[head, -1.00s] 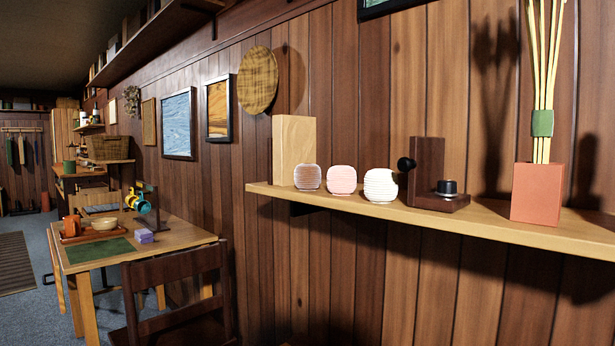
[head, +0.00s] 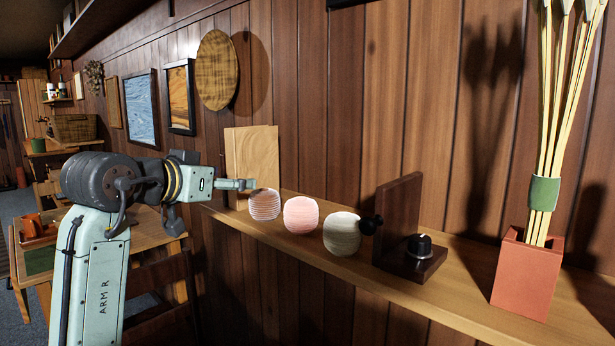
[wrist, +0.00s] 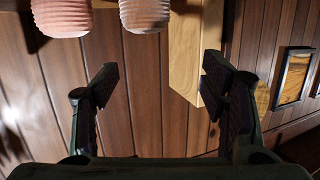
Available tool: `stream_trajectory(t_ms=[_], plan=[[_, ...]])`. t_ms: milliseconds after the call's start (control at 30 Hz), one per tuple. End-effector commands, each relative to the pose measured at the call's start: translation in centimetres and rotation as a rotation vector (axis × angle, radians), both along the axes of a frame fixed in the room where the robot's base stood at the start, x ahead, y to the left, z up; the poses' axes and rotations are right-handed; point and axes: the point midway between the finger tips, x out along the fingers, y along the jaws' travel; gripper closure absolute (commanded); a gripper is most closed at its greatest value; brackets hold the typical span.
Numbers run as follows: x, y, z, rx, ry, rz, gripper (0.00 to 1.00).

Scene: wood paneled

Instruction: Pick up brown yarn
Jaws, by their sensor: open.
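The brown yarn appears to be the leftmost of three ribbed balls on the wall shelf, a pinkish-brown ball with pale stripes (head: 264,205). It also shows at the top of the wrist view (wrist: 145,13), cut off by the edge. My gripper (head: 240,184) is just left of this ball in the head view, close to it. In the wrist view my gripper (wrist: 160,80) has its two fingers spread wide with nothing between them. The ball lies above the gap between the fingertips. Whether a finger touches it cannot be told.
A pale wood block (head: 252,160) stands behind the gripper on the shelf (head: 455,280). The pink ball (head: 301,215) and cream ball (head: 342,234) sit close to the right. A dark wooden stand (head: 400,225) and terracotta pot (head: 527,275) follow. The paneled wall backs the shelf.

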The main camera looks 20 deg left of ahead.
Motion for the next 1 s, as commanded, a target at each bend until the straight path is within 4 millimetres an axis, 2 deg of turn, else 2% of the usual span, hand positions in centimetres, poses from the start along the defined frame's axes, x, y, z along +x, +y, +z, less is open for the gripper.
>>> stream_trajectory(t_ms=[33,167,400,667,1000], plan=[[-0.5,0.2,0.0,-0.008,0.069,-0.018,0.34],[-0.6,-0.2,-1.3,-0.024,0.159,-0.055,0.34],[2.7,-0.7,-2.9,-0.027,0.168,-0.062,0.34],[4.8,-0.8,-3.8,-0.026,0.165,-0.061,0.34],[8.6,-1.0,-5.7,-0.025,0.163,-0.060,0.34]])
